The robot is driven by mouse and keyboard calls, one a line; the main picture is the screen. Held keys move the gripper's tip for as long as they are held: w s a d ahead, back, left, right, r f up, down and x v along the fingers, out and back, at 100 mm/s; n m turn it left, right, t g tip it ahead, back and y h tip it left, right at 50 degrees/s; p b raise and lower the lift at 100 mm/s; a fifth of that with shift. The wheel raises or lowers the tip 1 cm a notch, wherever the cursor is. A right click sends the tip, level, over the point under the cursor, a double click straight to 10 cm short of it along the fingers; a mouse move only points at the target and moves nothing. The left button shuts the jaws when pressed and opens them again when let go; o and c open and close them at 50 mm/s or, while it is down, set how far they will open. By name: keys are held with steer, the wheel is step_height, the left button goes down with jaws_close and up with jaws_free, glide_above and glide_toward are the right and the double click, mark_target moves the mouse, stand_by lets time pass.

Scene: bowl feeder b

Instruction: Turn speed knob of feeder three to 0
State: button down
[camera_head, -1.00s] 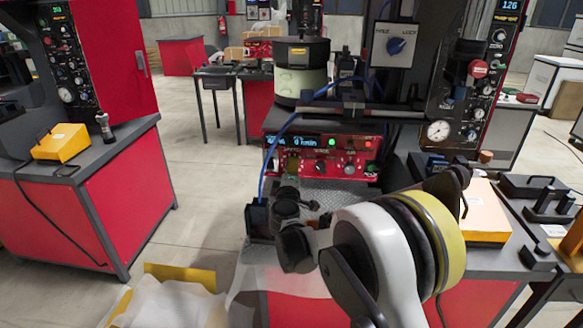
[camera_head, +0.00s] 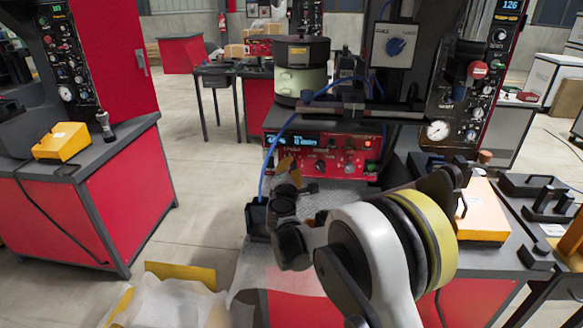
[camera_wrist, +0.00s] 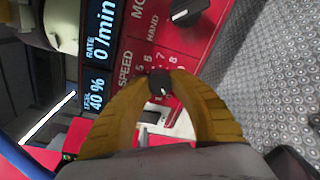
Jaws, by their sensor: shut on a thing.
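The red feeder control box (camera_head: 335,172) stands on the bench under the bowl feeder (camera_head: 301,82). In the wrist view its black speed knob (camera_wrist: 160,83) lies between the tips of my yellow fingers, by the SPEED label and scale numbers. My gripper (camera_wrist: 158,80) is shut on this knob. The knob's pointer reading is too small to tell. The lit display (camera_wrist: 97,60) reads rate 0/min and 40 %. In the head view my gripper (camera_head: 287,163) reaches the left part of the panel and hides the knob.
A black mode knob (camera_wrist: 188,12) sits beside the speed knob. A grey textured plate (camera_wrist: 265,75) lies in front of the panel. A blue cable (camera_head: 272,150) hangs left of the box. An orange box (camera_head: 483,215) stands on the bench at right.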

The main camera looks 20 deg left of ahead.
stand_by(0.3)
steer(key=c, duration=1.1)
jaws_free()
steer(key=shift+d+r, duration=0.1)
steer(key=v, duration=1.2)
